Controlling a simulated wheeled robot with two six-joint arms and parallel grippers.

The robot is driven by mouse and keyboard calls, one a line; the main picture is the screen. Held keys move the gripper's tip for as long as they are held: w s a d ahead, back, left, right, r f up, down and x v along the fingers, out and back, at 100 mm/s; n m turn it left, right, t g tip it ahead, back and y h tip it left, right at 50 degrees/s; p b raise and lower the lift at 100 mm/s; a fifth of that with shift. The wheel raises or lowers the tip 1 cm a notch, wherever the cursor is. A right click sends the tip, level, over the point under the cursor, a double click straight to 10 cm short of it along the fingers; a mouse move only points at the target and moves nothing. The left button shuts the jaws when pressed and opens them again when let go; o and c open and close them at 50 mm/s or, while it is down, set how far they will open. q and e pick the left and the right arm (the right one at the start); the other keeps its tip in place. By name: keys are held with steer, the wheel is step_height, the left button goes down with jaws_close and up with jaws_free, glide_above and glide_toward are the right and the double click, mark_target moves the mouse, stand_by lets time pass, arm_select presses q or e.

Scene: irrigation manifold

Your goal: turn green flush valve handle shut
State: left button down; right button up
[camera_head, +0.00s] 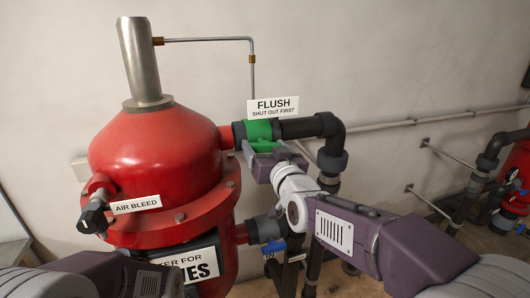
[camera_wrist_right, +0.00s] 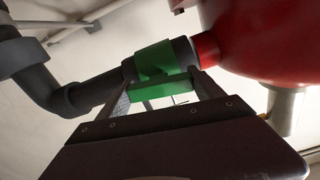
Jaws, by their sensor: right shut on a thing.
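The green flush valve (camera_head: 258,130) sits in the dark pipe at the right of the red filter tank, under the FLUSH sign. Its green handle (camera_head: 266,146) sticks out toward me below the valve body. My right gripper (camera_head: 262,153) is at this handle and shut on it. In the right wrist view the handle (camera_wrist_right: 162,88) lies between the two fingers, with the green valve body (camera_wrist_right: 154,60) just beyond, and the handle looks roughly in line with the pipe. Part of the handle is hidden by the gripper in the head view. My left gripper is out of view; only its arm shows at lower left.
The red tank (camera_head: 150,150) stands close on the left, with an AIR BLEED valve (camera_head: 95,213) on its side. A grey pipe elbow (camera_head: 331,140) is just right of the flush valve. A blue-handled valve (camera_head: 272,247) sits below. Another red unit (camera_head: 515,185) stands far right.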

steer(key=m+b, duration=0.3)
steer(key=shift+f+m, duration=0.2)
steer(key=shift+m, duration=0.1)
steer(key=m+b, duration=0.3)
steer(key=shift+m, duration=0.3)
steer(key=m+b, duration=0.1)
steer(key=m, duration=0.3)
steer(key=shift+r+m+b, duration=0.15)
steer(key=shift+m+b, duration=0.15)
steer(key=shift+b, duration=0.1)
steer(key=m+b, duration=0.1)
steer(key=m, duration=0.3)
steer(key=shift+m, duration=0.4)
steer(key=o, duration=1.4)
steer(key=shift+c, duration=0.2)
steer(key=shift+d, duration=0.1)
steer(key=shift+s, duration=0.1)
